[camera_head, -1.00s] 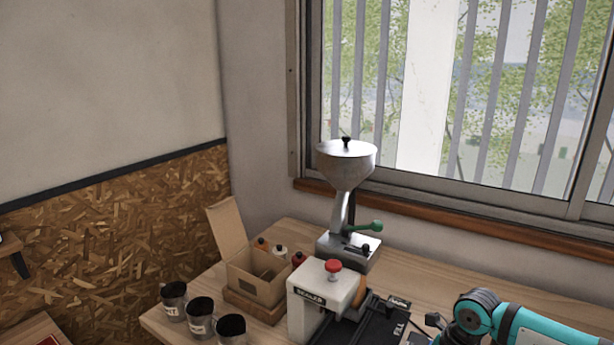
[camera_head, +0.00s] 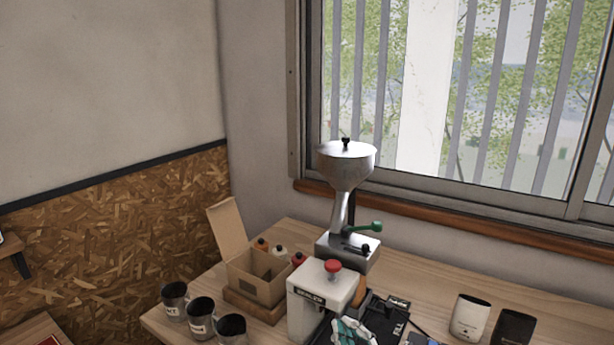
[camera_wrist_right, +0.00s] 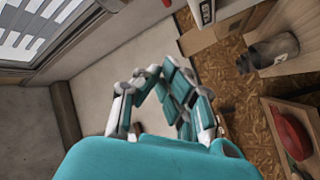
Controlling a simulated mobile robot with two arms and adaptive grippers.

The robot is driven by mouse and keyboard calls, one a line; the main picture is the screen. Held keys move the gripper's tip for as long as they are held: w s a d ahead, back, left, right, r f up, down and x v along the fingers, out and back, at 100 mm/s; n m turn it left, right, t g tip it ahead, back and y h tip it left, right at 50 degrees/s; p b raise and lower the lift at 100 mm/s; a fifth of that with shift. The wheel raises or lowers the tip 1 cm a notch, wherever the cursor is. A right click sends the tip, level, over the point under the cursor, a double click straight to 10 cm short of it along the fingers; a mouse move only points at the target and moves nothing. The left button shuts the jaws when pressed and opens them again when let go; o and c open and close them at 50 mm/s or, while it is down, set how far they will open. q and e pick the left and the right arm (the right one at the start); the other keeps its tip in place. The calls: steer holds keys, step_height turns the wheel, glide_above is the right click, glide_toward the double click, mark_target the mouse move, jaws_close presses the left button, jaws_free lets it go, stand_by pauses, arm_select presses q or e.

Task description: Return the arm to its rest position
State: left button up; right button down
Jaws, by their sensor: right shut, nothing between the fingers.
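My right gripper (camera_head: 352,332) shows as a small teal and white shape at the bottom edge of the head view, in front of the white sealer (camera_head: 318,300). Its arm is out of frame there. In the right wrist view the gripper's fingers (camera_wrist_right: 153,72) come together at the tips, with nothing held between them. Beyond them are the pale wall and the chipboard panel. My left gripper is in neither view.
On the bench (camera_head: 425,280) stand a hopper grinder (camera_head: 345,170), an open cardboard box (camera_head: 258,285), several dark cups (camera_head: 201,315), a white canister (camera_head: 470,316) and a black canister (camera_head: 513,328). A window is behind. A red item (camera_wrist_right: 288,132) shows at the wrist view's right.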

steer(key=s+d+f+m+g+h, duration=0.3)
steer(key=s+d+f+m+h, duration=0.15)
steer(key=f, duration=0.25)
steer(key=s+d+f+m+g+h, duration=0.3)
steer(key=d+f+m, duration=0.1)
steer(key=d+f, duration=0.25)
steer(key=s+d+f+m+g, duration=0.1)
steer(key=s+f+g, duration=0.35)
steer(key=s, duration=0.45)
steer(key=s+d+f+m+g, duration=0.15)
steer(key=s+f+g, duration=0.3)
steer(key=s, duration=0.45)
step_height(320, 180, down, 28)
steer(key=s+g+b, duration=0.1)
steer(key=s, duration=0.1)
steer(key=s+d+f+g+b, duration=0.1)
steer(key=s+d+f, duration=0.1)
steer(key=s+f, duration=1.4)
steer(key=shift+s+d+f, duration=0.25)
steer(key=shift+d+f, duration=0.05)
steer(key=shift+d, duration=0.05)
